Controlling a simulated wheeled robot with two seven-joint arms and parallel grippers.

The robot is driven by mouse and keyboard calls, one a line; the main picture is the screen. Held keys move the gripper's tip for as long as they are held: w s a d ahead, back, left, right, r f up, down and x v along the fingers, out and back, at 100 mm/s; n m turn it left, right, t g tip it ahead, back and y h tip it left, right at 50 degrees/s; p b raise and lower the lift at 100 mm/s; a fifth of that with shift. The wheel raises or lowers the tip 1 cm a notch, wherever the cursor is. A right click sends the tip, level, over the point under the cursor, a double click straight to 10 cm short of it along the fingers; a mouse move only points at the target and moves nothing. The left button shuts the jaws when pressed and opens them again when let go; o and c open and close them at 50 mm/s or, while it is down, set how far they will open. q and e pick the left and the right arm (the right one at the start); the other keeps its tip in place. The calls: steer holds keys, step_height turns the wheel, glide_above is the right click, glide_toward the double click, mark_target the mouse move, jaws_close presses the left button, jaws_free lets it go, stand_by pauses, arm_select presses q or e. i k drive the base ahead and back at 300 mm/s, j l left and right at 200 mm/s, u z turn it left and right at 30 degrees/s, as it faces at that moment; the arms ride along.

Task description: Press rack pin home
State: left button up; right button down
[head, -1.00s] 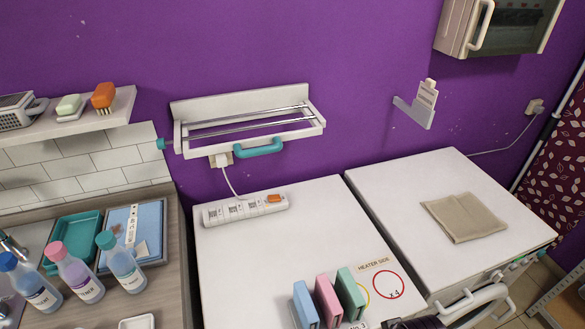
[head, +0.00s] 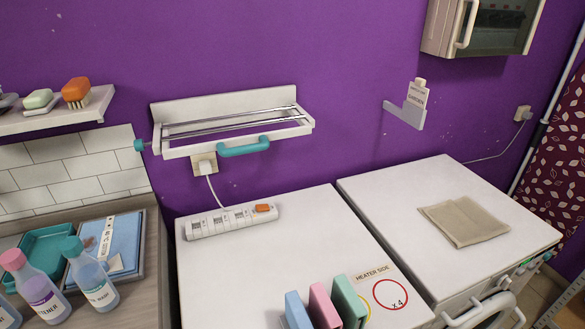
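The white wall rack (head: 225,113) hangs on the purple wall left of centre, with metal rails across it and a teal handle (head: 243,146) along its front edge. The rack pin (head: 139,145) shows as a small teal knob at the rack's left end. It stands a little out from the white side plate, with a short piece between knob and plate. How deep it sits is too small to tell. Neither of my grippers is in view.
A shelf (head: 55,112) with brushes and soap is left of the rack. Below are a power strip (head: 230,220) on a white top (head: 290,240), coloured boxes (head: 318,305) and bottles (head: 95,275). A cloth (head: 463,221) lies on the right machine. Wall around the pin is clear.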

mark_target(139, 144)
steer(key=j+u, duration=0.1)
steer(key=j, duration=1.6)
